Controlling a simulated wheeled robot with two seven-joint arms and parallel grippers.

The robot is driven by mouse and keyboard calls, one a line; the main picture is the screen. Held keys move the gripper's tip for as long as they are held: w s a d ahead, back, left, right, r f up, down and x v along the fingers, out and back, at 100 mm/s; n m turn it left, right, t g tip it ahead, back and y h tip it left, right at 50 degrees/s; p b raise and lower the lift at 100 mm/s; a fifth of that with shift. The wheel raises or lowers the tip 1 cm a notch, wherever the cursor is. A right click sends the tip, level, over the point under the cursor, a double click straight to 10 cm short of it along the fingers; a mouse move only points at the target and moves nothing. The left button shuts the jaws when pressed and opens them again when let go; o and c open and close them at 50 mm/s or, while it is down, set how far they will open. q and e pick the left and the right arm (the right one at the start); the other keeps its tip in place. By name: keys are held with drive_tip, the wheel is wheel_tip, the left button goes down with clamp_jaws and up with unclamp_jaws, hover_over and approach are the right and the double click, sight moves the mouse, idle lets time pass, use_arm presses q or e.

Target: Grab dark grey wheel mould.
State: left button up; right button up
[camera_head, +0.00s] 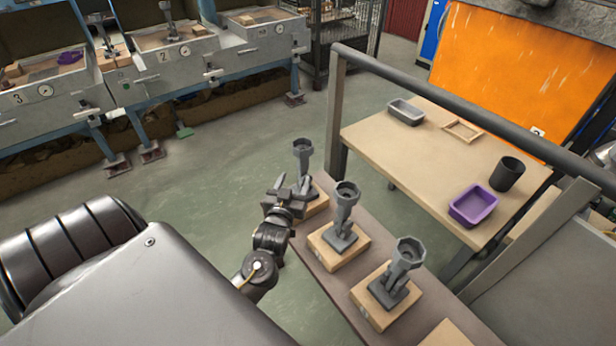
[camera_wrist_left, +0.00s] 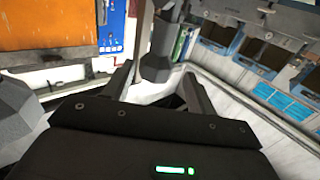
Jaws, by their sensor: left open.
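Three grey moulds with cup-shaped tops stand upright on wooden blocks along a narrow bench: a far one (camera_head: 303,154), a middle one (camera_head: 345,212) and a near one (camera_head: 400,272). I cannot tell by shape which is the wheel mould. My left gripper (camera_head: 288,188) is open beside the far mould, at its left and partly in front of its lower part. In the left wrist view a dark grey mould (camera_wrist_left: 158,52) shows between and beyond the open fingers (camera_wrist_left: 162,90). Another grey piece (camera_wrist_left: 15,112) is at the left edge. My right gripper is not in view.
The table bears a grey tray (camera_head: 405,112), a wooden frame (camera_head: 462,131), a purple tray (camera_head: 473,205) and a dark cup (camera_head: 507,174). Numbered grey stations (camera_head: 170,75) stand at the back left.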

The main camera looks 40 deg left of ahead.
sight(301, 162)
use_arm(q)
drive_tip(key=x, duration=0.5)
drive_tip(key=shift+w+f, duration=0.25)
drive_tip(key=shift+w+a+r, duration=0.1)
drive_tip(key=shift+w+a, duration=0.1)
drive_tip(key=shift+w, duration=0.05)
drive_tip(key=x, duration=0.5)
drive_tip(key=shift+a+p, duration=0.15)
drive_tip(key=shift+p, duration=0.15)
drive_tip(key=shift+r, duration=0.1)
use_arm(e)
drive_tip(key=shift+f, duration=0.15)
use_arm(q)
drive_tip(key=shift+c, duration=0.4)
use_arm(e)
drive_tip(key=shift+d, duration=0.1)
